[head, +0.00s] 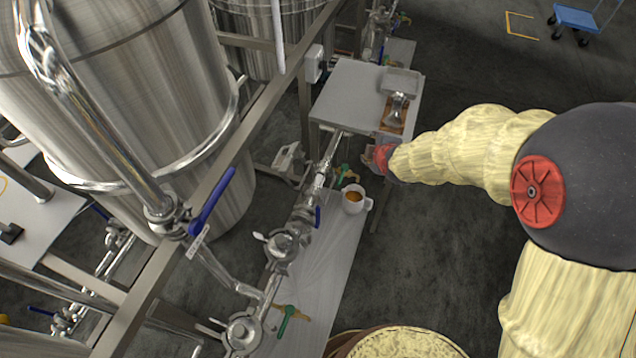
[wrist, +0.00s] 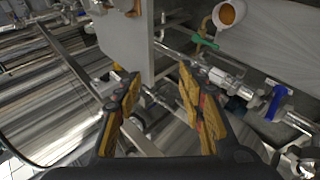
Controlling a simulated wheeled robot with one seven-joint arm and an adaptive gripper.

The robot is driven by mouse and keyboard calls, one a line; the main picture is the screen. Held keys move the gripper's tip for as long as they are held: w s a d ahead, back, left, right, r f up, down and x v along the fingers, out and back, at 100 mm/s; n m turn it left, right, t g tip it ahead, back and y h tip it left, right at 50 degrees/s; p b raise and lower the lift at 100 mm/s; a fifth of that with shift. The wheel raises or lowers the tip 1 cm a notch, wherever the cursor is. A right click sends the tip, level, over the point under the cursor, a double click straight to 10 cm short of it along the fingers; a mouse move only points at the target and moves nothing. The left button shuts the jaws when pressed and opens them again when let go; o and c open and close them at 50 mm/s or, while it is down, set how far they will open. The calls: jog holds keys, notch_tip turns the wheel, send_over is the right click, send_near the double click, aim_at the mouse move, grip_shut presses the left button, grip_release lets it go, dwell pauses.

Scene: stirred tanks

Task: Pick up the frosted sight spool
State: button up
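A pale grey, waisted piece with flanged ends (head: 397,108) sits on a brown board at the right side of the small grey table (head: 345,92). It looks like the frosted sight spool, but it is too small to be sure. My gripper (head: 378,156) is just below the table's near right corner in the head view, apart from that piece and partly hidden by my arm. In the wrist view my gripper (wrist: 158,82) is open, with its two yellow-and-black fingers apart and nothing between them. I cannot make out the spool in the wrist view.
A white cup with amber liquid (head: 354,199) stands on a pale bench (head: 325,260) beside pipework with valves (head: 283,244). A large steel tank (head: 140,100) fills the left. A blue cart (head: 577,17) is far right. Dark floor right of the table is open.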

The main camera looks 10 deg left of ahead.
jog(key=w+a+f+n+y, duration=0.1)
jog(key=a+f+n, duration=0.55)
jog(key=f, duration=0.65)
jog(key=n+t+y+b, duration=0.1)
jog(key=n+t+y, duration=0.1)
jog(key=n, duration=0.3)
send_near(320, 177)
jog(key=shift+n, duration=0.25)
jog(key=x, duration=0.2)
jog(key=b+x, duration=0.1)
jog(key=x, duration=0.1)
jog(key=d+f+x, duration=0.1)
jog(key=x, duration=0.1)
jog(key=shift+a+f+b, duration=0.1)
jog(key=shift+f+b, duration=0.1)
jog(key=shift+b, duration=0.2)
jog(key=shift+b+x, duration=0.95)
jog(key=shift+x, duration=2.2)
jog(key=shift+s+a, duration=0.1)
jog(key=shift+a, duration=0.05)
jog(key=c, duration=0.3)
grip_shut()
jog(key=shift+r, duration=0.1)
